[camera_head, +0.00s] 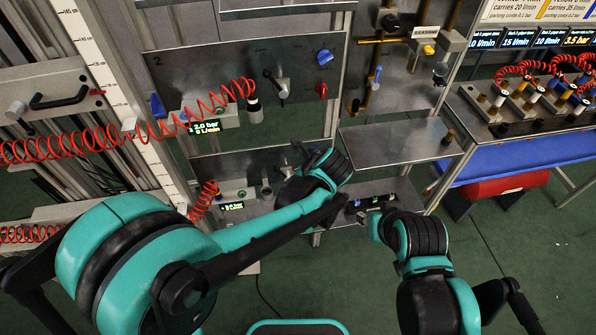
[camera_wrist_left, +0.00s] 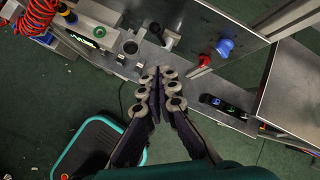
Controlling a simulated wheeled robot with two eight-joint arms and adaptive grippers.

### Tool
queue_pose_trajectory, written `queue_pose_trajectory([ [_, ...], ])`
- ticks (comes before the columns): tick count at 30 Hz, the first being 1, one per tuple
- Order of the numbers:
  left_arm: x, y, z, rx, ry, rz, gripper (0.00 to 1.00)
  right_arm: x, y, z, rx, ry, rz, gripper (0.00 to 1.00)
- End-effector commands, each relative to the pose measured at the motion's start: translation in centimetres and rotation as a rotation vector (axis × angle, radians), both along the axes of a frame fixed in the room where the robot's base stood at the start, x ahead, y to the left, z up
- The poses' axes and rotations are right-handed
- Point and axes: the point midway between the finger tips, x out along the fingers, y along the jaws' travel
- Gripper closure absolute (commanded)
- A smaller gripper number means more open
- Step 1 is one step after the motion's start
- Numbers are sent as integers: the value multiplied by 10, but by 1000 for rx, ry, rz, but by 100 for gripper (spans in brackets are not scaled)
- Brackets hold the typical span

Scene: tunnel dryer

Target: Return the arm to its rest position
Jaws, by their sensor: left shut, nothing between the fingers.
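My left arm (camera_head: 255,232) reaches from the left across the lower front of the panel stand, with its wrist (camera_head: 330,168) over the lower panel. In the left wrist view my left gripper (camera_wrist_left: 160,82) is shut and empty, its grey-tipped dark fingers together. It hangs just in front of the lower panel's edge, near a round socket (camera_wrist_left: 130,47); contact cannot be told. My right arm (camera_head: 420,240) is bent at the lower right of the head view.
The upper panel (camera_head: 215,70) has a blue knob (camera_head: 325,57), a red knob (camera_head: 321,90) and a coiled red hose (camera_head: 120,140). A blue-sided bench (camera_head: 525,152) is further right. Green floor (camera_head: 545,245) is clear at lower right.

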Motion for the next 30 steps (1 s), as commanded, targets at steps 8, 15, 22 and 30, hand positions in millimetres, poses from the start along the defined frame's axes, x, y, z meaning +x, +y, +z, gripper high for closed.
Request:
queue_pose_trajectory([
  [8, 0, 1, 1, -5, -1, 5, 100, 0, 0, 0, 0, 0, 0, 68],
  [15, -22, 52, 26, -246, -51, 291, 100, 0, 0, 0, 0, 0, 0, 68],
  [22, -80, 125, 55, -717, -158, 878, 100, 0, 0, 0, 0, 0, 0, 68],
  [30, -149, 174, 61, -1227, -280, 1541, 100, 0, 0, 0, 0, 0, 0, 68],
])
